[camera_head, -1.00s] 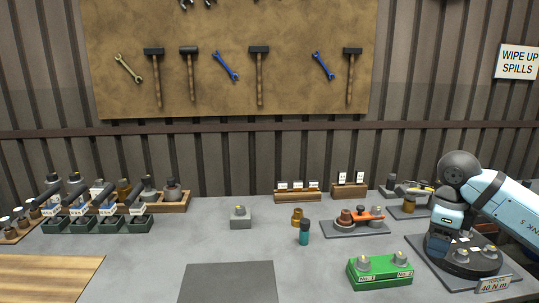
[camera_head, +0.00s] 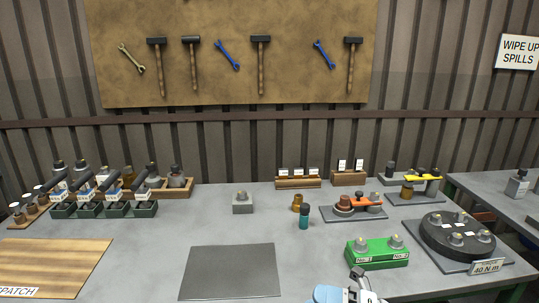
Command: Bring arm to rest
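A light blue and grey part of my arm (camera_head: 335,293) shows at the bottom edge, just in front of the green block. It seems to be my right arm. No gripper fingers can be made out on it, and the frame edge cuts off the rest. My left arm and gripper do not show. The round black fixture (camera_head: 440,236) stands at the right on its grey plate, with several grey fittings on top. Nothing of mine is over it.
A green block (camera_head: 376,262) with two grey fittings stands near the arm part. A teal-bodied bottle (camera_head: 304,219), a brass part (camera_head: 297,202) and a grey block (camera_head: 242,205) stand mid-bench. A dark mat (camera_head: 232,272) is bare. Another bench (camera_head: 490,195) is at the right.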

